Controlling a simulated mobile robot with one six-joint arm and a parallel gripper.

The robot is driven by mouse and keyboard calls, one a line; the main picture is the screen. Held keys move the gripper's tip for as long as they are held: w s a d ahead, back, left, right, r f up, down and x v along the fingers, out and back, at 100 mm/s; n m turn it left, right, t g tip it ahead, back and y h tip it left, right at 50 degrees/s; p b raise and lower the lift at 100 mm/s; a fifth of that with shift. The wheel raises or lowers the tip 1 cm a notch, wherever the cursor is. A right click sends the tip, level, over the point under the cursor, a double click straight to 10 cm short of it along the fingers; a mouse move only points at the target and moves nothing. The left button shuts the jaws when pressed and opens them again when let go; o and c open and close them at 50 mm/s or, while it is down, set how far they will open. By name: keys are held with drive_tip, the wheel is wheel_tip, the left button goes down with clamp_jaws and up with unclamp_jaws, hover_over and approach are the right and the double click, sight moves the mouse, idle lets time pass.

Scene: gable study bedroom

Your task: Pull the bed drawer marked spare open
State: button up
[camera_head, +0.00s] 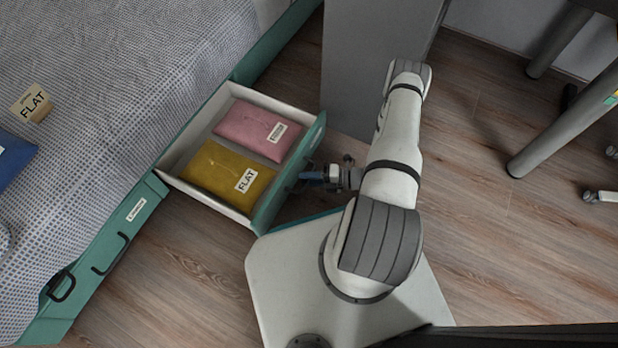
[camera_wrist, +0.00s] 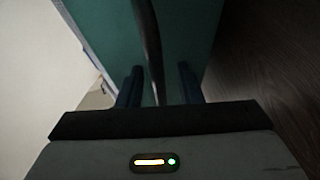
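A green-fronted bed drawer (camera_head: 176,150) stands pulled out from under the bed in the head view. Its front faces away from that view, so its marking is hidden. My gripper (camera_head: 306,176) is at the outside of this front. In the wrist view a dark handle bar (camera_wrist: 151,45) runs against the green drawer front (camera_wrist: 105,30). The two fingers of my gripper (camera_wrist: 160,86) stand on either side of the bar, with a gap visible on each side. The gripper looks open around the handle, not closed on it.
The open drawer holds a pink packet (camera_head: 258,128) and a yellow packet (camera_head: 215,172) labelled FLAT. A second drawer (camera_head: 105,250), shut, has a black handle and an unreadable label. A grey cabinet (camera_head: 365,70) stands close behind the open drawer. A desk leg (camera_head: 560,135) is at right.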

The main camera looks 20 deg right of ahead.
drive_tip(key=shift+d, duration=0.15)
drive_tip(key=p+v, duration=0.2)
drive_tip(key=v, duration=0.5)
drive_tip(key=shift+d, duration=0.2)
drive_tip(key=shift+s+r, duration=0.1)
